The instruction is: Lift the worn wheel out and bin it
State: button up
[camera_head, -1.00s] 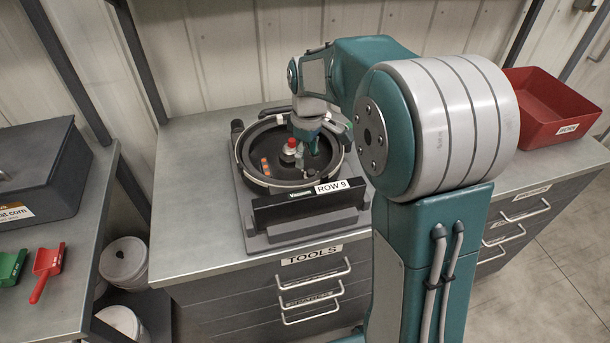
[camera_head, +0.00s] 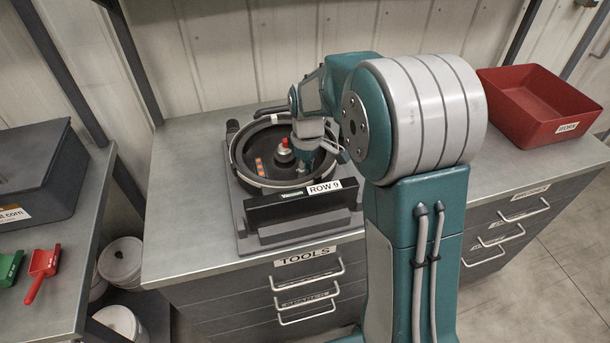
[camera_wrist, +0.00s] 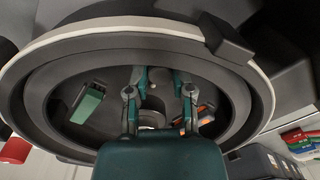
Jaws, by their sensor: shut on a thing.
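The seed meter is a round black housing (camera_head: 240,166) with a pale rim, marked ROW 9 at its front. A red-topped hub (camera_head: 284,142) stands inside it. My gripper (camera_head: 304,170) reaches down into the housing, right of and in front of the hub. In the wrist view my gripper (camera_wrist: 160,80) has its two fingers inside the bowl, shut on a small dark piece, taken as the worn wheel. The fingers and palm mostly hide it, and its outline is not clear. An open red bin (camera_head: 541,107) stands on the bench at the right.
Orange pieces (camera_head: 259,165) lie in the housing left of the hub. The housing wall surrounds my gripper closely. A dark case (camera_head: 40,165) and green and red scoops (camera_head: 43,263) are on the left bench. Bench top between meter and bin is partly hidden by my arm.

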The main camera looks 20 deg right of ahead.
jog(key=shift+a, duration=0.3)
grip_shut()
jog(key=shift+r, duration=0.2)
notch_tip(320, 180, up, 3)
jog(key=shift+s+r, duration=0.1)
jog(key=shift+s, duration=0.05)
jog(key=s+a+r, duration=0.2)
jog(key=s+r, duration=0.7)
jog(key=s, duration=0.4)
jog(key=shift+s+a+r, duration=0.2)
jog(key=shift+s+a, duration=0.05)
jog(key=shift+a, duration=0.15)
jog(key=shift+r, duration=0.1)
notch_tip(320, 180, up, 7)
dwell(0.6)
jog(key=shift+d, duration=0.1)
jog(key=shift+w+f, duration=0.15)
jog(key=shift+f, duration=0.05)
